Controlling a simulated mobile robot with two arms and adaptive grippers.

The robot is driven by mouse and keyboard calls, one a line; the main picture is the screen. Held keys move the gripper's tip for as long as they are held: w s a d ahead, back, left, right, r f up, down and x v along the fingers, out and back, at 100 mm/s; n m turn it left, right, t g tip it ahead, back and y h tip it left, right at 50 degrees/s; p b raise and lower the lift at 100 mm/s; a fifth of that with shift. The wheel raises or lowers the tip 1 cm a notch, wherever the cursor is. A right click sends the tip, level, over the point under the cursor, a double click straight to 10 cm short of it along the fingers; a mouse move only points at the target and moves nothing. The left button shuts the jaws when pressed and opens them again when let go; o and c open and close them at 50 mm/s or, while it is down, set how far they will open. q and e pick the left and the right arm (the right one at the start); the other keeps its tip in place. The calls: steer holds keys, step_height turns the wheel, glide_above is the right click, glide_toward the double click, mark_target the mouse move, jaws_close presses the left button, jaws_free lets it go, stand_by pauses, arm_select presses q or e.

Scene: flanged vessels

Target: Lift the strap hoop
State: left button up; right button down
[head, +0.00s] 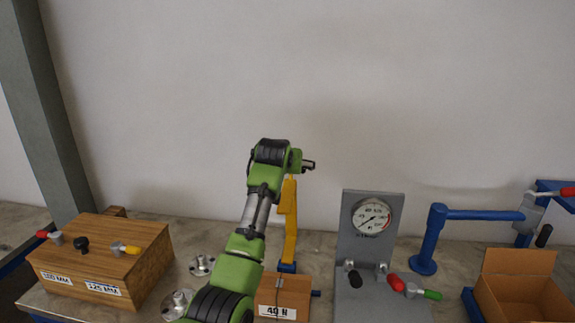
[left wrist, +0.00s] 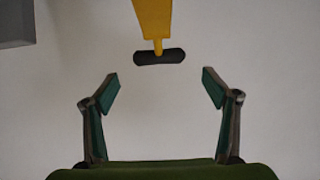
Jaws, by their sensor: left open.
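No thing that I can clearly make out as a strap hoop shows in either view. A yellow upright piece (head: 289,222) stands on a blue foot behind the wooden box marked 40 N. My left arm crosses in front of the bench, and its gripper (head: 308,165) is beside the top of the yellow piece. In the left wrist view the open, empty fingers of my left gripper (left wrist: 160,88) are spread apart. A yellow part (left wrist: 152,18) with a dark crossbar (left wrist: 160,57) at its end lies beyond them, apart from both fingers. My right gripper is not in view.
A wooden box (head: 155,275) with several knobs stands at the left, beside metal flanges (head: 202,265). A grey gauge panel (head: 348,265), a blue post with a bar (head: 431,240) and an open cardboard box (head: 520,262) stand to the right.

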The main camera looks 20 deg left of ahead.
arm_select(q)
steer(key=shift+v, duration=1.05)
